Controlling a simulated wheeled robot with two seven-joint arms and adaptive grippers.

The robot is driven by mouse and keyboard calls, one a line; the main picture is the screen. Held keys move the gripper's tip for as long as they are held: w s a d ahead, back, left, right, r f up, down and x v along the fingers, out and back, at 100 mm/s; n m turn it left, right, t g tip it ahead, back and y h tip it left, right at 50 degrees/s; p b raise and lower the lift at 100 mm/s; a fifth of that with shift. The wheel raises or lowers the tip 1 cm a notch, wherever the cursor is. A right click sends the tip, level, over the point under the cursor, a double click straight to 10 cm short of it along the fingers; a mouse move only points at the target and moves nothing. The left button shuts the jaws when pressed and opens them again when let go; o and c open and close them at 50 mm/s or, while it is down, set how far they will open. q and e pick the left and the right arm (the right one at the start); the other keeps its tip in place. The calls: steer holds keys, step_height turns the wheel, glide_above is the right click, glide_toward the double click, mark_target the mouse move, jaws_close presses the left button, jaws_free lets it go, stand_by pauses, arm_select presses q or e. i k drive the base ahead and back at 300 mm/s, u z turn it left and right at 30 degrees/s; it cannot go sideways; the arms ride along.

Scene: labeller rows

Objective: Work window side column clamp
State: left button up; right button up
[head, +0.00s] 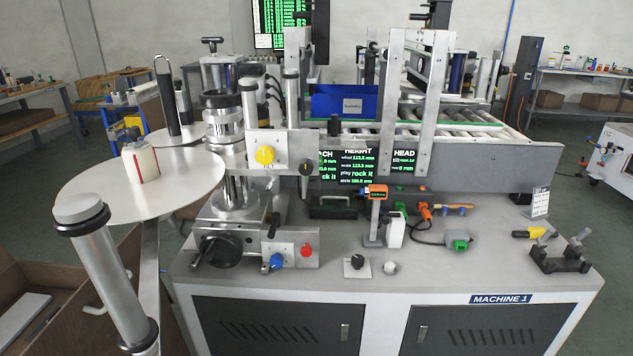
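The labeller's upright column (233,190) stands at the left of the machine table, with a silver base block (235,228) around its foot. A large black knob (221,250) sits on the front of that base. A small black lever (273,226) stands just right of the base; I cannot tell which of these is the column clamp or whether it is tight. A plate above carries a yellow knob (265,155) and a black knob (306,167). A lower plate carries a blue knob (277,261) and a red knob (307,250). Neither of my grippers is in view.
A round silver disc (190,185) and a capped cylinder (110,270) stand at the left. A dark screen (350,163) with green figures is partly covered. An orange device (377,191) stands mid-table. A yellow-handled tool (530,234) and black fixture (560,258) lie at right. The front table strip is mostly clear.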

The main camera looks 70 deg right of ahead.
mark_target(318, 179)
steer(key=z, duration=0.6)
steer(key=i, duration=0.75)
steer(key=z, duration=0.85)
